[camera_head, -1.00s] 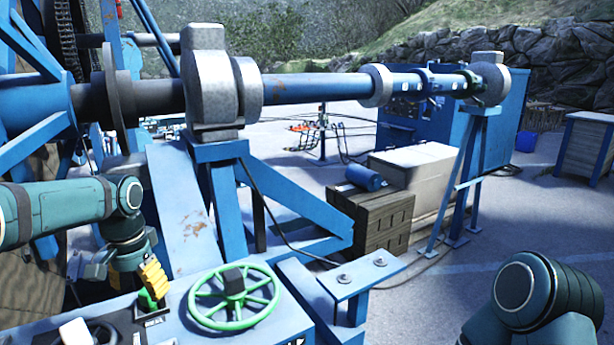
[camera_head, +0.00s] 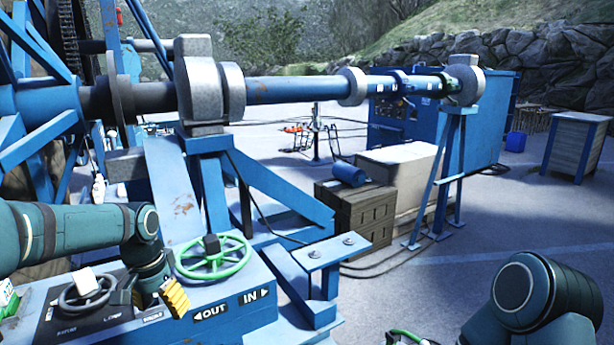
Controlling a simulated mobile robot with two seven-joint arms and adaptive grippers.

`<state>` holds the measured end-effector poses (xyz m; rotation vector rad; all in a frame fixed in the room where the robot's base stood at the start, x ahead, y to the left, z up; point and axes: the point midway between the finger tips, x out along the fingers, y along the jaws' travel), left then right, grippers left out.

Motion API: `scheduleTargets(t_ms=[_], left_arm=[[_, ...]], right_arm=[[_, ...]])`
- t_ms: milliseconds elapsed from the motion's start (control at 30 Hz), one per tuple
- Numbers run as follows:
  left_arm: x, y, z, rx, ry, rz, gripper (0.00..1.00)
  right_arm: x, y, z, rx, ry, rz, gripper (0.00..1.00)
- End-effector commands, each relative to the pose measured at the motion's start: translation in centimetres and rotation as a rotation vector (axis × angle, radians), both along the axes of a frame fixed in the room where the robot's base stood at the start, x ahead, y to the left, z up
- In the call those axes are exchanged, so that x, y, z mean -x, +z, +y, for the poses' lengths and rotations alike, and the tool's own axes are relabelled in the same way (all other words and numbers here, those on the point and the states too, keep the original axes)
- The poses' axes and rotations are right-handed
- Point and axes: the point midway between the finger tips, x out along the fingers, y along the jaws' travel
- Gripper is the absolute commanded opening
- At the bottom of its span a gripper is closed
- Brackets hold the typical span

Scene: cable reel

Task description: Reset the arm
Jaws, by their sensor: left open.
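My left arm (camera_head: 75,232) comes in from the left and bends down over the blue control panel (camera_head: 215,290). My left gripper (camera_head: 172,295), with yellow finger pads, points down at the panel's top, left of the OUT label. It is seen side-on, with its jaws apart and nothing seen between them. Whether it touches the panel I cannot tell. The green handwheel (camera_head: 212,257) stands just right of and behind it. My right arm (camera_head: 545,295) shows at the lower right as a bent joint. Its gripper is out of view.
A dark ring-shaped control (camera_head: 88,290) sits on the panel left of the gripper. The blue reel shaft (camera_head: 295,88) spans the back on blue supports. The paved floor (camera_head: 440,275) is open at right.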

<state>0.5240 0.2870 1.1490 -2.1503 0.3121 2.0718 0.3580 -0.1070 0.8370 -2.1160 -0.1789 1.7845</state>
Motion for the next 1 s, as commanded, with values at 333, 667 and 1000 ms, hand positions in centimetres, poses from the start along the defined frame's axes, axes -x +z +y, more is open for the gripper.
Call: scheduleTargets(t_ms=[333, 667, 1000], left_arm=[[2.7, -19.1, -10.7, 0.208, 0.079, -0.031, 0.66], [13.1, -31.5, -17.8, 0.318, 0.307, -0.047, 0.66], [17.2, -33.7, -18.8, 0.317, 0.399, -0.066, 0.66]], right_arm=[[0.2, -1.2, 0.1, -0.001, 0.005, 0.005, 0.78], [0.4, -2.3, 0.2, -0.002, 0.010, 0.011, 0.78], [0.5, -2.5, 0.2, -0.002, 0.011, 0.013, 0.78]])
